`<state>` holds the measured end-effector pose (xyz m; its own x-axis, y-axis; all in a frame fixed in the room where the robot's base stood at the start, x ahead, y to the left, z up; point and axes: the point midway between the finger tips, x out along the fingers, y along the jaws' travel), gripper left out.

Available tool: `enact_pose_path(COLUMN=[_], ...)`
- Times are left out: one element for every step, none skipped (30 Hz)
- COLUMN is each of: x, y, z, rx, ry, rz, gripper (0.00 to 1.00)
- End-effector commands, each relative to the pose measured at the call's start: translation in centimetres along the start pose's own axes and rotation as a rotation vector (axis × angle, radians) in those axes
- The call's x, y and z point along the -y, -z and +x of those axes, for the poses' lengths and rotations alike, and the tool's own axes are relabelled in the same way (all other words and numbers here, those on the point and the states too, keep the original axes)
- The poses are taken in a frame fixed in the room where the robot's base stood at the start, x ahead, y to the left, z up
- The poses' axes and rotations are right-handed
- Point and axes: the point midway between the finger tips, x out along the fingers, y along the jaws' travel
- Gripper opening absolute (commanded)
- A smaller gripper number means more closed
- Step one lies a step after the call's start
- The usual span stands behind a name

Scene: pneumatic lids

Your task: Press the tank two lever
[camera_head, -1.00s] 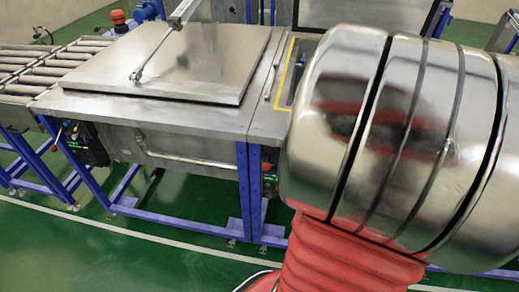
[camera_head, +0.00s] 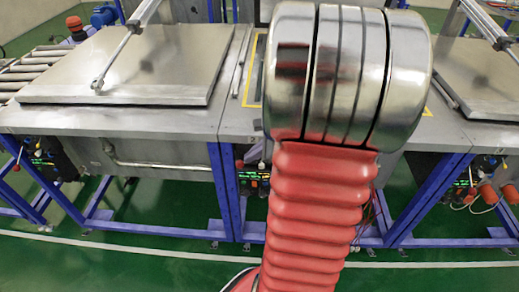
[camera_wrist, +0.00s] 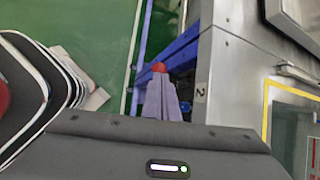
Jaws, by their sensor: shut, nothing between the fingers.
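My gripper (camera_wrist: 161,98) shows in the wrist view as purple-grey fingers, shut and empty. A small red ball knob (camera_wrist: 158,67), likely the lever's end, shows just past the fingertips; I cannot tell whether they touch. A "2" marks the grey tank corner (camera_wrist: 201,60) right of the fingers. In the head view the middle tank (camera_head: 236,122), with yellow edging, stands behind my arm. A dark control box (camera_head: 255,178) with a small red knob (camera_head: 240,164) hangs under its left front corner.
A tank with a flat closed lid (camera_head: 130,70) stands at the left, beside a roller conveyor (camera_head: 20,75). Another lidded tank (camera_head: 485,75) stands at the right. Blue legs (camera_head: 225,190) hold up the tanks. The green floor (camera_head: 130,260) in front is clear.

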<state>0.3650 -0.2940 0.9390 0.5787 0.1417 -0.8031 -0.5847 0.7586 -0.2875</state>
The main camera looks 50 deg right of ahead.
Motion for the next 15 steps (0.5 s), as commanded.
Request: enact_pose_path(x=[-0.1, -0.1, -0.1, -0.1, -0.1, -0.1, 0.0, 0.0, 0.0, 0.0, 0.0, 0.0, 0.0, 0.0, 0.0], y=[0.0, 0.0, 0.0, 0.0, 0.0, 0.0, 0.0, 0.0, 0.0, 0.0, 0.0, 0.0, 0.0, 0.0, 0.0], z=[0.8, 1.2, 1.6, 1.9, 2.2, 2.6, 2.8, 2.9, 3.1, 3.2, 3.2, 3.3, 3.3, 3.3, 3.3], rx=[0.002, 0.001, 0.0, 0.001, 0.001, 0.001, 0.001, 0.0, 0.0, 0.0, 0.0, 0.0, 0.0, 0.0, 0.0], ry=[-0.004, -0.004, -0.003, -0.002, -0.002, -0.002, -0.002, -0.001, 0.0, 0.001, 0.001, 0.001, 0.001, 0.001, 0.001], rz=[0.0, 0.0, 0.001, 0.001, 0.0, -0.001, 0.0, 0.0, 0.001, 0.001, 0.001, 0.001, 0.001, 0.001, 0.001], gripper=[0.0, 0.0, 0.0, 0.0, 0.0, 0.0, 0.0, 0.0, 0.0, 0.0, 0.0, 0.0, 0.0, 0.0, 0.0])
